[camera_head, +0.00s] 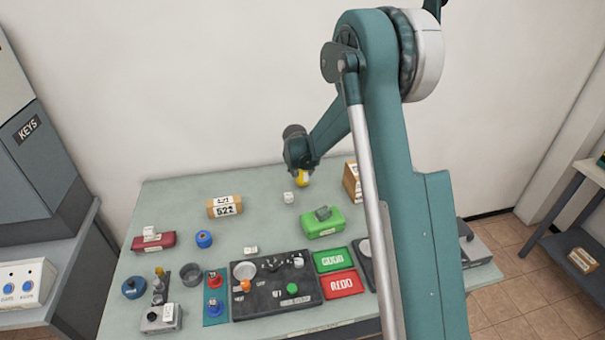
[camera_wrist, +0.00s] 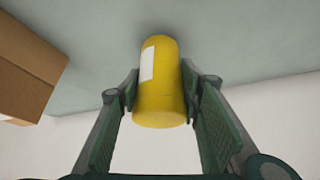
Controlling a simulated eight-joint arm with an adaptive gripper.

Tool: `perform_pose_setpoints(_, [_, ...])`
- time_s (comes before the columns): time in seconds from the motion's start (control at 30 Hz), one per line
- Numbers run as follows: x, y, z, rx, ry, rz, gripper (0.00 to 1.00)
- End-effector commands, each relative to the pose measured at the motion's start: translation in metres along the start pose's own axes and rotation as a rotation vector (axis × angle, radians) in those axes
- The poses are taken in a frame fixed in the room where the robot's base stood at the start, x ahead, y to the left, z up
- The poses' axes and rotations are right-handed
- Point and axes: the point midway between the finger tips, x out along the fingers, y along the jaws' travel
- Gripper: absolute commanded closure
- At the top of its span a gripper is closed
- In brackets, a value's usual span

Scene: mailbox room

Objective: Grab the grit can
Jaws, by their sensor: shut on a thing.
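A yellow can (camera_wrist: 162,90) with a white label sits between the two finger pads of my gripper (camera_wrist: 160,92) in the wrist view. The pads press on both its sides, so my gripper is shut on it. In the head view the can (camera_head: 302,179) shows as a small yellow shape below my gripper (camera_head: 301,168), toward the back of the table. The label's text cannot be read. I cannot tell whether the can touches the tabletop.
The green table (camera_head: 165,205) holds a cardboard box (camera_head: 352,182) just right of the can; it also shows in the wrist view (camera_wrist: 28,68). A white cube (camera_head: 289,197), a green case (camera_head: 322,226) and a brown parcel (camera_head: 225,207) stand nearby. The back left is clear.

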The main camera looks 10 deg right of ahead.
Motion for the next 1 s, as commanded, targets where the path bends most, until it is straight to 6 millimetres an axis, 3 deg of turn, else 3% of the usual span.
perform_pose_setpoints(0.5, [-0.062,0.000,-0.036,0.000,0.000,0.000,0.85])
perform_pose_setpoints(0.7, [-0.074,0.000,-0.043,0.000,0.000,0.000,0.85])
perform_pose_setpoints(1.0, [-0.076,0.000,-0.043,0.000,0.000,0.000,0.85])
